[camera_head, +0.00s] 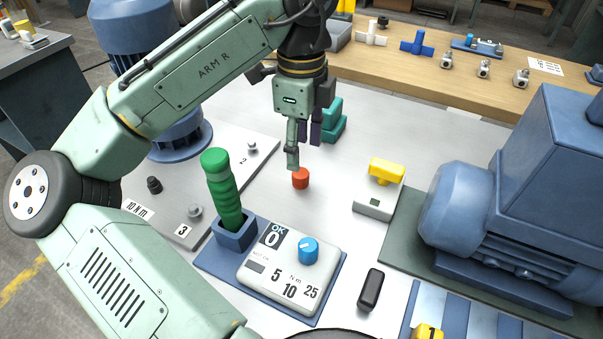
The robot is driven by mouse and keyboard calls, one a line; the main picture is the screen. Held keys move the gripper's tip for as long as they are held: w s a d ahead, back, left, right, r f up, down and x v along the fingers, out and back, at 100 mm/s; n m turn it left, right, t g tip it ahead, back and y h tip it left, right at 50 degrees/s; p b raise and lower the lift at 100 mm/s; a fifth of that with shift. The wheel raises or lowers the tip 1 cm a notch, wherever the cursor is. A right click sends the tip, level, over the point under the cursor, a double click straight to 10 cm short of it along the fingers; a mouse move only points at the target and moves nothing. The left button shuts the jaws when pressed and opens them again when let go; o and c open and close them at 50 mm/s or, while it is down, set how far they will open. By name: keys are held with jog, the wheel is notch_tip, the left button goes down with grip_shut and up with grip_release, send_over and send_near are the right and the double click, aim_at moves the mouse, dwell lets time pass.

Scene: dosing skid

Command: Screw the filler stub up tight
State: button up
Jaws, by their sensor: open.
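My gripper (303,150) hangs down from the arm in the upper middle of the view, open, with nothing seen between its fingers. Its near pale green finger ends just above a small red cap-like part (300,179) on the light grey top; whether they touch I cannot tell. I cannot tell for certain which part is the filler stub. Small grey fittings stand on the plate at the left, by the label 3 (195,211) and by the label 2 (252,147). A green-handled tool (221,185) stands upright in a blue holder (236,236).
A torque unit (275,272) with a blue knob reads 0 and OK. A large blue motor (520,190) fills the right. A black part (371,288) lies in front.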

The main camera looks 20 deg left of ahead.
aim_at(300, 173)
jog(key=shift+f+p, duration=0.6)
jog(key=shift+f, duration=2.3)
jog(key=c, duration=1.1)
jog(key=shift+o, duration=0.2)
